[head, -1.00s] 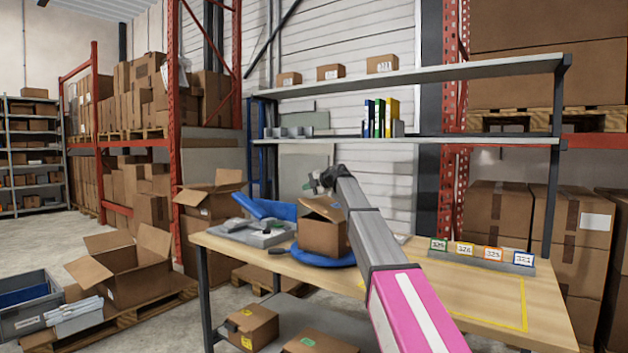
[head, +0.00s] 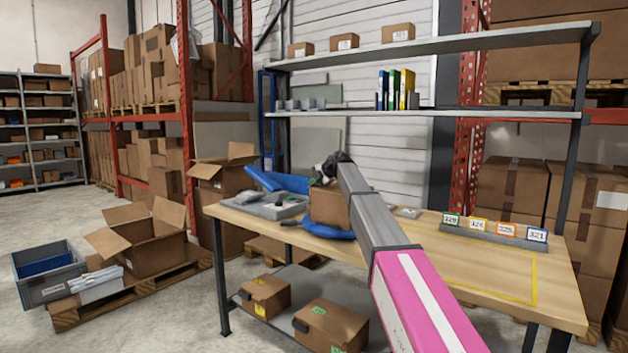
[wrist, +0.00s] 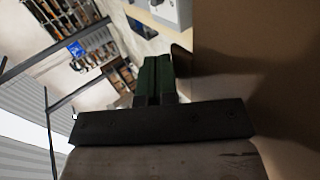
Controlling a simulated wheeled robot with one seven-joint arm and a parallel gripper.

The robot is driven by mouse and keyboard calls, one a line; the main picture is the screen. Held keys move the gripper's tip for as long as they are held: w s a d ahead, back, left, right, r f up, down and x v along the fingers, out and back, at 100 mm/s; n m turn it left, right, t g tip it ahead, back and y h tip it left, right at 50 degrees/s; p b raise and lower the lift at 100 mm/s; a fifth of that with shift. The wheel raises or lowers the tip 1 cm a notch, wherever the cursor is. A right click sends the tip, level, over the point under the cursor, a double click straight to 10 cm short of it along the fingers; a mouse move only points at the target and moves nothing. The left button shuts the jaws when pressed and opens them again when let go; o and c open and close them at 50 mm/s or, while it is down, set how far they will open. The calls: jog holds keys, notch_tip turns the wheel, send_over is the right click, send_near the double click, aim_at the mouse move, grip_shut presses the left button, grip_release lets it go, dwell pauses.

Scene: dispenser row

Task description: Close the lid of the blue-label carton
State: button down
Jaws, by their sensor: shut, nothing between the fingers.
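A brown carton (head: 329,207) stands on a round blue turntable (head: 330,231) on the wooden table. No blue label shows on its visible sides. My gripper (head: 325,172) is at the top of this carton in the head view, partly hidden behind my arm. In the wrist view my gripper's green fingers (wrist: 153,75) are together and empty, and a brown carton surface (wrist: 260,60) fills the right side close beside them. I cannot tell whether they touch. The lid is largely hidden by my arm, so its angle is unclear.
A rack of numbered cards (head: 494,229) stands to the right. Cartons with yellow (head: 265,295) and green labels (head: 331,325) lie below. The table's right half (head: 470,262) is largely clear.

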dwell(0.6)
jog(key=shift+r, duration=0.85)
